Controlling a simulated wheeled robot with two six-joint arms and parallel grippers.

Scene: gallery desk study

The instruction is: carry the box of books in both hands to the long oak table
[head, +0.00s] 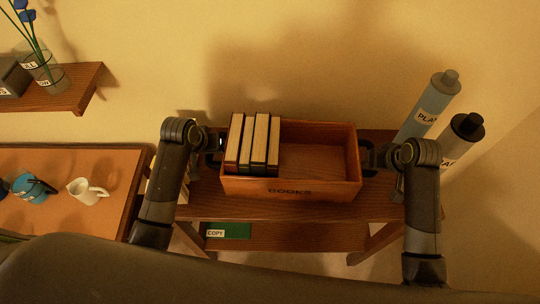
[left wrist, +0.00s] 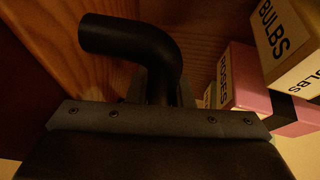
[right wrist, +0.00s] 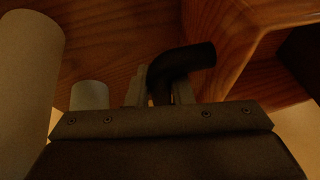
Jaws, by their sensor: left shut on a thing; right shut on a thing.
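The wooden box of books (head: 290,187), with "BOOKS" on its front, is on or just above a small wooden stand (head: 320,211); I cannot tell whether they touch. Several upright books (head: 253,141) fill its left half; the right half is empty. My left gripper (head: 214,142) is shut on the dark handle at the box's left end, and that handle shows in the left wrist view (left wrist: 130,38). My right gripper (head: 371,156) is shut on the right handle, which shows in the right wrist view (right wrist: 190,58). No long oak table can be made out for certain.
Two tubes, one blue-grey (head: 425,112) and one darker-capped (head: 458,145), stand close at the right. A green "COPY" item (head: 229,231) lies on the stand's lower shelf. At left are a board with a white jug (head: 86,191) and a wall shelf (head: 72,95). Labelled boxes (left wrist: 288,42) stand beside my left gripper.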

